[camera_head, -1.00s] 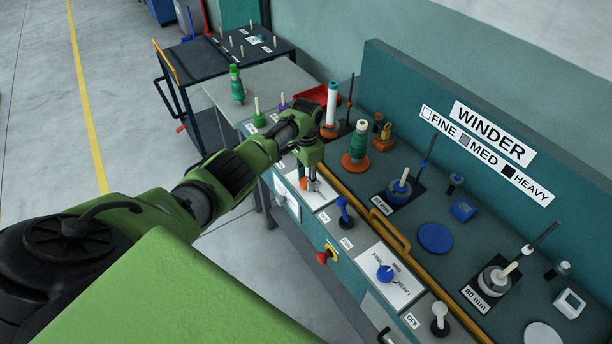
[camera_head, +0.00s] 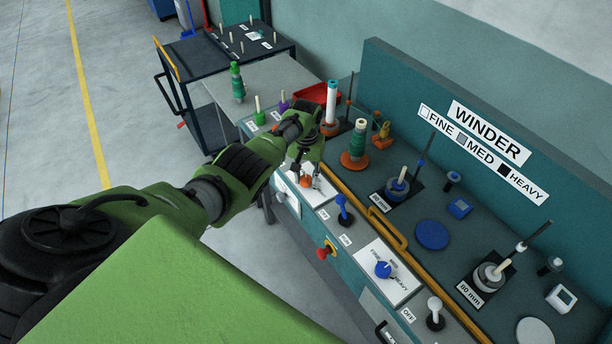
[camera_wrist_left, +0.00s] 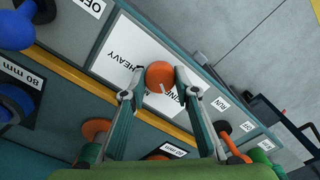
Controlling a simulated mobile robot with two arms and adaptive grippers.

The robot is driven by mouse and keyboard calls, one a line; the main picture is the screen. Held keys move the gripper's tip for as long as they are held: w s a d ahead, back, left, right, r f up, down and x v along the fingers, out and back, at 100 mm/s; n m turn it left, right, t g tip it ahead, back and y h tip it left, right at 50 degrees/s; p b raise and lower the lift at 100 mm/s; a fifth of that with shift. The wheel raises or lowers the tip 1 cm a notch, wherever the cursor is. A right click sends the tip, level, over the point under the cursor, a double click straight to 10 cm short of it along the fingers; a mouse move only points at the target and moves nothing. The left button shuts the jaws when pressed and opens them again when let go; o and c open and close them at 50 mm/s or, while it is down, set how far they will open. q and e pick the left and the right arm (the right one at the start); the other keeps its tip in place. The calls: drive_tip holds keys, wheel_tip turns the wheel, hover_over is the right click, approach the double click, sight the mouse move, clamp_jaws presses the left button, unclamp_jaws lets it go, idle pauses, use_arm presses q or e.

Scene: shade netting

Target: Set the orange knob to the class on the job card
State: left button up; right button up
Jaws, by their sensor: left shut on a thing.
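The orange knob (camera_wrist_left: 160,75) sits on a white dial plate (camera_wrist_left: 130,60) lettered HEAVY and FINE, with another label partly hidden by a finger. My left gripper (camera_wrist_left: 158,78) is shut on the knob, one fingertip on each side. A pale pointer mark on the knob faces the lower part of the wrist picture; I cannot tell exactly which class it meets. In the head view the knob (camera_head: 305,182) shows beside my left gripper (camera_head: 309,178) at the bench front. My right gripper is not in view. I cannot make out a readable job card.
A blue knob (camera_head: 384,269) on a like plate stands nearer along the bench front. A blue lever (camera_head: 343,209), a red button (camera_head: 324,252) and an orange rail (camera_head: 362,209) are close by. A WINDER sign (camera_head: 489,129) shows FINE white, MED grey, HEAVY black. Spools stand behind the gripper.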

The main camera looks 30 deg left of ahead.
sight(306, 179)
use_arm(q)
drive_tip(key=shift+n, duration=0.3)
drive_tip(key=shift+r, duration=0.1)
drive_tip(key=o, duration=1.1)
wheel_tip(306, 179, up, 12)
idle(0.6)
